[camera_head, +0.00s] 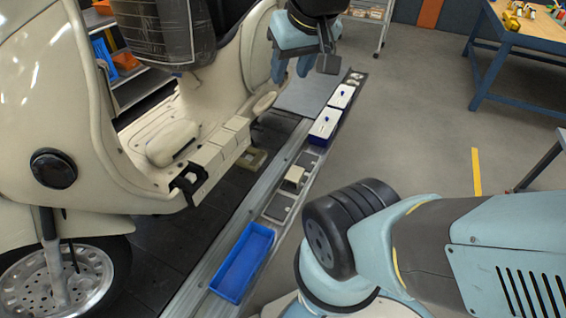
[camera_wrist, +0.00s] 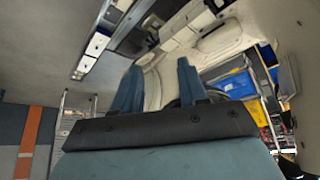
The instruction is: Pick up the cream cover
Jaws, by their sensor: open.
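A rounded cream piece (camera_head: 172,143) also lies on the footboard of the cream scooter (camera_head: 90,130); I cannot tell for sure which is the cover. My gripper (camera_head: 292,64) is high at the top of the head view, beyond and above both pieces, apart from them. In the wrist view my gripper (camera_wrist: 158,85) shows two blue fingers spread apart with nothing between them. I cannot make out the small block in the wrist view.
An empty blue bin (camera_head: 243,262) stands at the near end of the strip. White boxes (camera_head: 325,126) stand farther along it. The scooter borders the strip on the left. A workbench (camera_head: 520,45) is at the far right. Grey floor (camera_head: 410,120) lies clear between.

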